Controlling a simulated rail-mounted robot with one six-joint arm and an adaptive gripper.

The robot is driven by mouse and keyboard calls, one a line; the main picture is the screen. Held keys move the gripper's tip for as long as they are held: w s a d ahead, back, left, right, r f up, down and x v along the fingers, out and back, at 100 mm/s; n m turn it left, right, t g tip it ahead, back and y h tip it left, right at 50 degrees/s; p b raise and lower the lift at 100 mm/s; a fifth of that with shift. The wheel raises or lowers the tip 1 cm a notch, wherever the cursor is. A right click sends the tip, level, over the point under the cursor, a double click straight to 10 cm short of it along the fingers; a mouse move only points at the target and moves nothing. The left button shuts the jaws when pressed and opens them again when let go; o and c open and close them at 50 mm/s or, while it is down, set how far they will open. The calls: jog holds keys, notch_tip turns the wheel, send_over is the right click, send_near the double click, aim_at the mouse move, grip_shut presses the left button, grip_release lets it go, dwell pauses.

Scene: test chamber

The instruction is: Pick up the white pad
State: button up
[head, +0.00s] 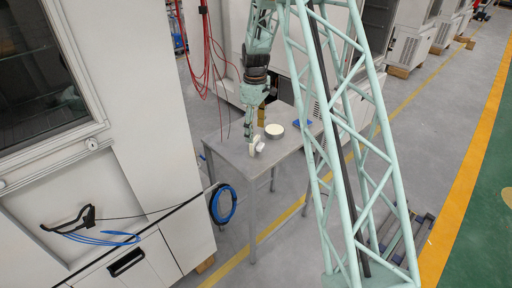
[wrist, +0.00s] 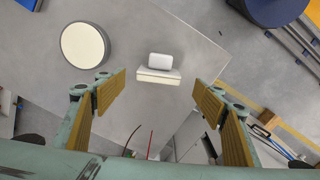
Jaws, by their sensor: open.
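The white pad (wrist: 158,76) lies on the grey table, a small pale block with a rounded white piece (wrist: 160,61) against its far side in the wrist view. In the head view the white pad (head: 259,147) shows small near the table's front edge; its details are too small to tell. My gripper (wrist: 160,92) is open, its two gold-padded fingers apart to the left and right of the pad's line. Nothing is between the fingers. In the head view my gripper (head: 256,122) hangs above the table close to the pad.
A round metal dish with a cream top (wrist: 85,45) stands left of the pad in the wrist view. A blue item (head: 302,123) lies at the table's right side. The grey table (head: 228,150) has bare room around the pad. Red cables (head: 207,50) hang behind my arm.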

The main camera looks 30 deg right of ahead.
aim_at(256, 140)
jog(key=shift+f, duration=1.2)
jog(key=shift+f, duration=0.1)
jog(key=shift+d+f, duration=0.15)
jog(key=shift+f, duration=2.3)
jog(key=c, duration=1)
